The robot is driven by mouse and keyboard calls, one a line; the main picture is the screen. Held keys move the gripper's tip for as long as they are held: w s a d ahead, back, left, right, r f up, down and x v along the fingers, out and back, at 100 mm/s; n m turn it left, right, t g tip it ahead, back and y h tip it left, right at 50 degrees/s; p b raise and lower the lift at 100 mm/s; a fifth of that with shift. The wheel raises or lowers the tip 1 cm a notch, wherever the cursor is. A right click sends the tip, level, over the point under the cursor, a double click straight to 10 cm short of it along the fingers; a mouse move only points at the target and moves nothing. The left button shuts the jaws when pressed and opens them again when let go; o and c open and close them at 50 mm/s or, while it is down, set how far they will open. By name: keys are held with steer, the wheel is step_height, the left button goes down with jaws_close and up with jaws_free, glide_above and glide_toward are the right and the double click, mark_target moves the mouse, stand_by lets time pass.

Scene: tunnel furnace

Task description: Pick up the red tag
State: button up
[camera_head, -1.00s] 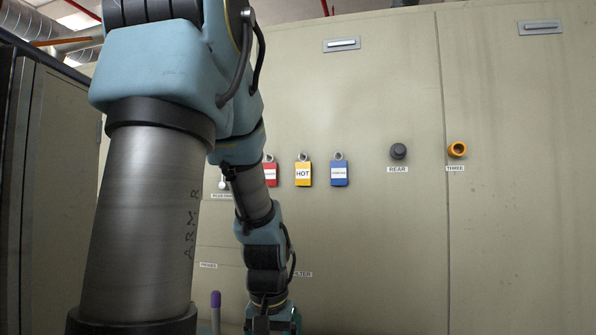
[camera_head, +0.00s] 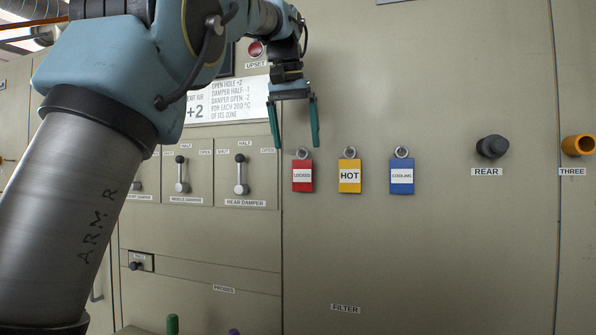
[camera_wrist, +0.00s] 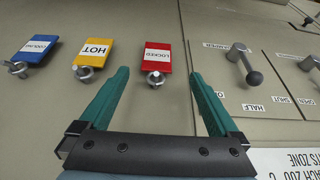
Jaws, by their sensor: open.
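The red tag (camera_head: 302,177), with a white label, hangs by a ring on the beige panel, leftmost of three tags in the head view. In the wrist view the red tag (camera_wrist: 157,66) reads LOCKED and appears upside down, beyond and between my fingers, with its ring towards me. My gripper (camera_head: 294,146) points down with two teal fingers spread, just above the red tag in the head view. The wrist view also shows my gripper (camera_wrist: 158,73) open, with nothing held between the fingers.
A yellow HOT tag (camera_head: 349,178) and a blue tag (camera_head: 401,178) hang to the right of the red one. The rear damper lever (camera_head: 241,175) stands out to the left. A dark REAR knob (camera_head: 492,147) and an orange THREE knob (camera_head: 578,145) protrude farther right.

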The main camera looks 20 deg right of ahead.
mark_target(302, 173)
steer(key=x, duration=0.4)
steer(key=shift+d+f, duration=0.15)
steer(key=shift+f, duration=0.15)
steer(key=shift+p+x, duration=0.45)
steer(key=shift+x, duration=2.3)
steer(key=shift+s, duration=0.15)
steer(key=c, duration=1.4)
steer(key=shift+r+p, duration=0.3)
steer(key=shift+p, duration=0.35)
